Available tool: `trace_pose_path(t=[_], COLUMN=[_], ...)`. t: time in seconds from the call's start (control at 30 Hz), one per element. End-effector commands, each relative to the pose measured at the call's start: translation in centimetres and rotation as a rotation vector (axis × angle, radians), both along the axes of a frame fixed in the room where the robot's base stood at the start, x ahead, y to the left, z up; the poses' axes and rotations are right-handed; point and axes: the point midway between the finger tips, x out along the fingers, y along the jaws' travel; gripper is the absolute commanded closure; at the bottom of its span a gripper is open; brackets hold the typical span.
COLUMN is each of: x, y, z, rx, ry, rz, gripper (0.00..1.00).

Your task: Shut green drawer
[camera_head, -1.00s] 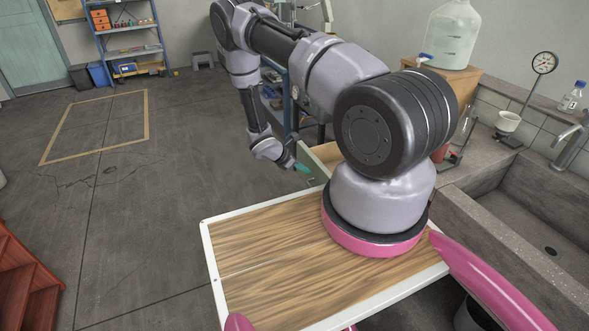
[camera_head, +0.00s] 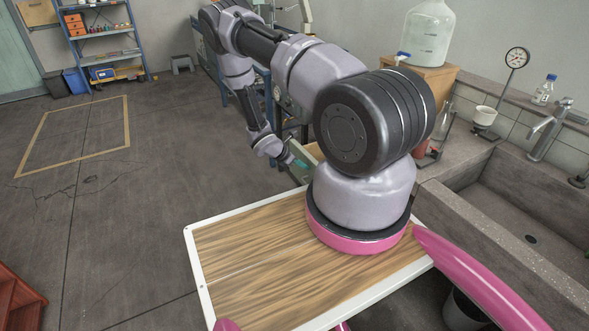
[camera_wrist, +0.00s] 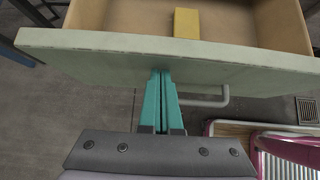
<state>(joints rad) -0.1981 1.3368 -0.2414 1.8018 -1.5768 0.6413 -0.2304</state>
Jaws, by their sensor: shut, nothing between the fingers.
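The green drawer shows in the wrist view with its pale green front (camera_wrist: 100,50) across the picture. It stands open, and its tan inside is visible with a yellow block (camera_wrist: 187,24) lying in it. A pale bar handle (camera_wrist: 208,101) sticks out from the front, right of my fingers. My gripper (camera_wrist: 161,72) has its teal fingers shut together and empty, with the tips at the outer face of the front. Whether they touch it I cannot tell. In the head view my gripper (camera_head: 300,165) is beside the drawer, which my arm largely hides.
A concrete sink (camera_head: 530,225) and counter lie at the right. A large water jug (camera_head: 428,45) stands on a wooden box (camera_head: 432,85) near the wall. A blue shelf (camera_head: 100,35) stands at the back left. The floor at the left is mostly free.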

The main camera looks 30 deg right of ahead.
Motion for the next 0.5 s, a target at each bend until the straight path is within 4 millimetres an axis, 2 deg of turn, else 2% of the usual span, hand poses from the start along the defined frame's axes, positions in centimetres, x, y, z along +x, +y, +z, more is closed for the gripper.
trace_pose_path(t=[0.03, 0.2, 0.5], x=[-0.1, 0.0, 0.4], y=[-1.6, -6.3, -13.9], z=[0.0, 0.0, 0.0], rx=[-0.004, -0.005, -0.003], ry=[0.001, 0.001, -0.001], rz=[-0.005, -0.006, -0.005], gripper=[1.0, 1.0, 1.0])
